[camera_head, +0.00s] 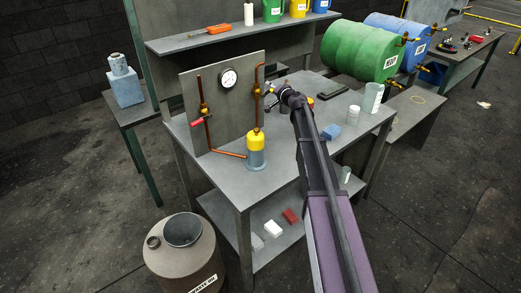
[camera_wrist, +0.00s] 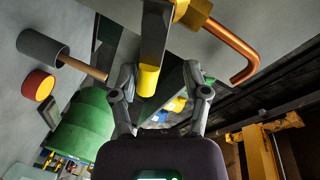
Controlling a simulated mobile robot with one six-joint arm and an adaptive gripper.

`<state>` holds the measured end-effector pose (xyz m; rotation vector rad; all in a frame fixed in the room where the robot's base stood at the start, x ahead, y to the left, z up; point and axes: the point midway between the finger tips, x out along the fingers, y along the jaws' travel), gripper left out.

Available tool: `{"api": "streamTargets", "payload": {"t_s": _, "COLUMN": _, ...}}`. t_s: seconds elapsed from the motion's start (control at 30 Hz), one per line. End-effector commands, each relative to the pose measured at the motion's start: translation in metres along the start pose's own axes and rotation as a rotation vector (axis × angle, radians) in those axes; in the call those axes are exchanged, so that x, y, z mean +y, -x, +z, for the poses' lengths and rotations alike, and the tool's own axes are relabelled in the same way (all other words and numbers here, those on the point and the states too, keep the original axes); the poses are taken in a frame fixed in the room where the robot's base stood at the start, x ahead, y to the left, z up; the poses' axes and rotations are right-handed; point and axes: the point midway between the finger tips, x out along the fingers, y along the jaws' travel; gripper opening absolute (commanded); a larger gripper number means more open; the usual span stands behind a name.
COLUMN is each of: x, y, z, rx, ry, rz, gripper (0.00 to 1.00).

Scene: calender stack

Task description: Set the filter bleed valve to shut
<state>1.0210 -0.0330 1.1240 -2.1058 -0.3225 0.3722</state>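An upright grey panel (camera_head: 222,105) on the workbench carries copper pipes and a round gauge (camera_head: 229,78). A yellow and blue filter canister (camera_head: 256,152) stands at its foot. A red-handled valve (camera_head: 197,122) is on the left pipe; a brass valve (camera_head: 257,90) is on the right pipe. No label shows which is the bleed valve. My gripper (camera_head: 271,97) is beside the right valve. In the wrist view, a flat grey lever (camera_wrist: 155,35) with a yellow end (camera_wrist: 148,80) hangs between the spread fingers of my gripper (camera_wrist: 161,88). Gaps show on both sides.
The workbench (camera_head: 222,182) holds a blue block (camera_head: 331,131), a white jar (camera_head: 352,114) and a dark flat item (camera_head: 332,94) to the right of my arm. A shelf (camera_head: 235,37) with bottles is behind. A drum (camera_head: 182,262) stands in front.

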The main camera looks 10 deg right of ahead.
Motion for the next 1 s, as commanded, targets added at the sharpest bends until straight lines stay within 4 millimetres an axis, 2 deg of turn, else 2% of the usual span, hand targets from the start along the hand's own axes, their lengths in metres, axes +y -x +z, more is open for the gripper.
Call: {"api": "streamTargets", "payload": {"t_s": 1.0, "x": -0.023, "y": 0.005, "z": 0.009, "rx": 0.101, "ry": 0.524, "rz": -0.028, "gripper": 0.58}}
